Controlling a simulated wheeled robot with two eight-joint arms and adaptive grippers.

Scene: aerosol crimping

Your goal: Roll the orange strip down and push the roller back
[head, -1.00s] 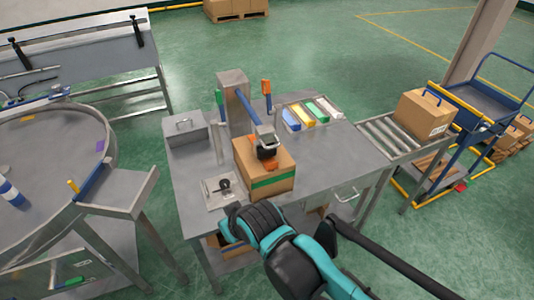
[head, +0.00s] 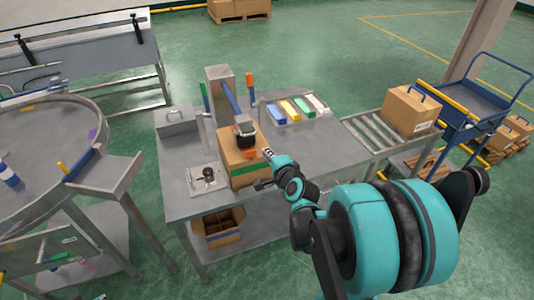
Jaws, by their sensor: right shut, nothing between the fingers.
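A cardboard box (head: 241,174) with a green band stands on the steel worktable. A black roller head (head: 245,134) on a blue arm (head: 229,98) sits at the top of the box. The orange strip (head: 251,154) shows in part at the box's upper front edge, below the roller. My right gripper (head: 268,154) is shut and empty, close to the box's right side near the strip. Whether it touches the box or roller is too small to tell. My left gripper is out of view.
A steel column (head: 220,84) stands behind the box. A plate with a black knob (head: 207,177) lies left of the box. A tray of coloured blocks (head: 298,106) is behind it, and a roller conveyor (head: 378,134) is at the right. The right part of the worktable is clear.

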